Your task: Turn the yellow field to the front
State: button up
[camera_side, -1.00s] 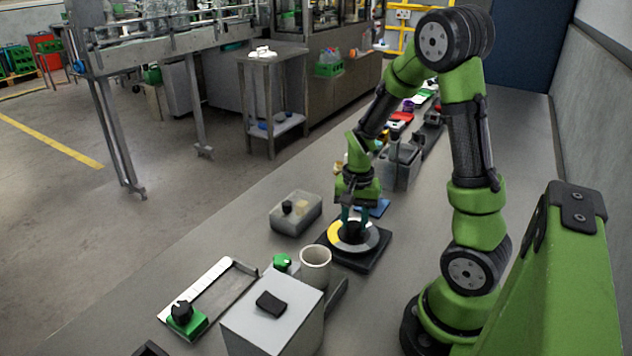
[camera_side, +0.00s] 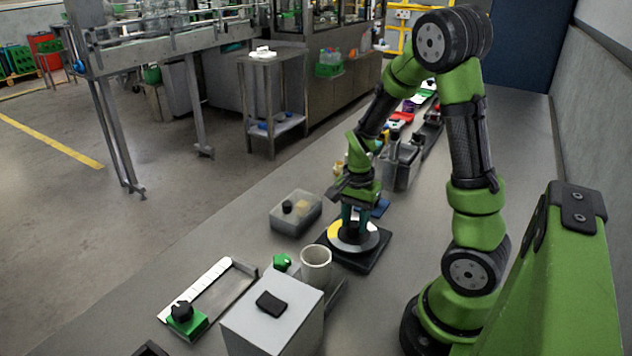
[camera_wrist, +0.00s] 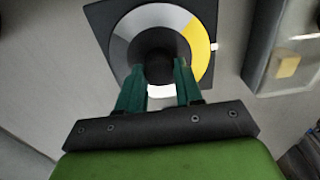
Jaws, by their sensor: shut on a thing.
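A round disc (camera_wrist: 129,34) with yellow, white and grey fields lies on a square black base (camera_wrist: 97,14). It also shows in the side view on its base (camera_side: 376,252). A dark knob (camera_wrist: 152,50) stands at its middle. My gripper (camera_wrist: 160,66) points down over the disc and is shut on the knob, with teal fingers on either side; it also shows in the side view (camera_side: 351,232). The yellow field (camera_wrist: 201,46) is at the right of the disc in the wrist view and at its left back in the side view (camera_side: 337,229). My fingers partly hide the disc.
A clear bin (camera_side: 296,212) stands left of the base. A cream cup (camera_side: 316,264), a green knob (camera_side: 282,262) and a grey box (camera_side: 272,318) stand in front. Grey containers (camera_side: 400,165) stand behind.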

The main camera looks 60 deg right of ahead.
aim_at(354, 222)
jog(key=o, duration=1)
jog(key=shift+o, duration=0.2)
notch_tip(354, 222, up, 17)
jog(key=s+a+r+n+t+y, duration=0.1)
jog(key=a+n+t, duration=0.2)
jog(key=a+n, duration=0.4)
jog(key=s+a+r+n+t+y, duration=0.1)
jog(key=s+a+n+t, duration=0.1)
jog(key=a+n+t, duration=0.2)
jog(key=a+n, duration=0.3)
jog(key=a, duration=0.4)
jog(key=shift+a+r, duration=0.3)
jog(key=shift+r, duration=0.05)
